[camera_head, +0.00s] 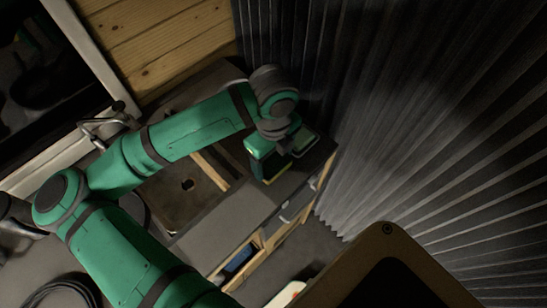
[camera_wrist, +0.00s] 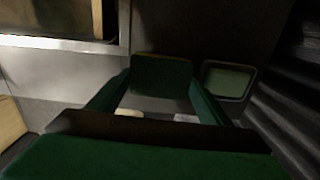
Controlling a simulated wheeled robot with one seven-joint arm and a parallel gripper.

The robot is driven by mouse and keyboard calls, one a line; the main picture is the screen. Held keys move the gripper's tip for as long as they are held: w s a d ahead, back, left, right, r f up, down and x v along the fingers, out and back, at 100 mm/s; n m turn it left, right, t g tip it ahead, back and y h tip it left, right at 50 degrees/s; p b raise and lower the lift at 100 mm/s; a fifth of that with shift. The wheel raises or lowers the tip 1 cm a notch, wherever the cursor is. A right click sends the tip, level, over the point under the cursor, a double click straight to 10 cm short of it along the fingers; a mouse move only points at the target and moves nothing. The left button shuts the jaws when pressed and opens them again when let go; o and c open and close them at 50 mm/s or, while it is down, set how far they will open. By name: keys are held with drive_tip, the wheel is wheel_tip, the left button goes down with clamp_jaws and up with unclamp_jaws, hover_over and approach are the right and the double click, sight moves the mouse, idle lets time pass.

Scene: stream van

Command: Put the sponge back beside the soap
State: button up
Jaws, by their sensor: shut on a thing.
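In the wrist view my gripper (camera_wrist: 158,88) is shut on the sponge (camera_wrist: 160,78), a dark green block with a thin yellowish far edge, held between the two green fingers. A pale green, rounded slab with a light rim (camera_wrist: 230,80) lies just right of the sponge, apart from it; it looks like the soap or its dish, but I cannot tell which. In the head view my gripper (camera_head: 270,165) is over the far right end of the counter.
The counter (camera_head: 232,216) has a square brown sink basin (camera_head: 182,192) with a drain, left of my gripper. A tap (camera_head: 105,128) stands behind it at the left. A dark pleated curtain (camera_head: 400,110) hangs close on the right. Drawers and an open shelf front the counter.

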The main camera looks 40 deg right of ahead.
sight(274, 163)
drive_tip(key=shift+f, duration=0.1)
drive_tip(key=o, duration=1.4)
wheel_tip(274, 163, up, 12)
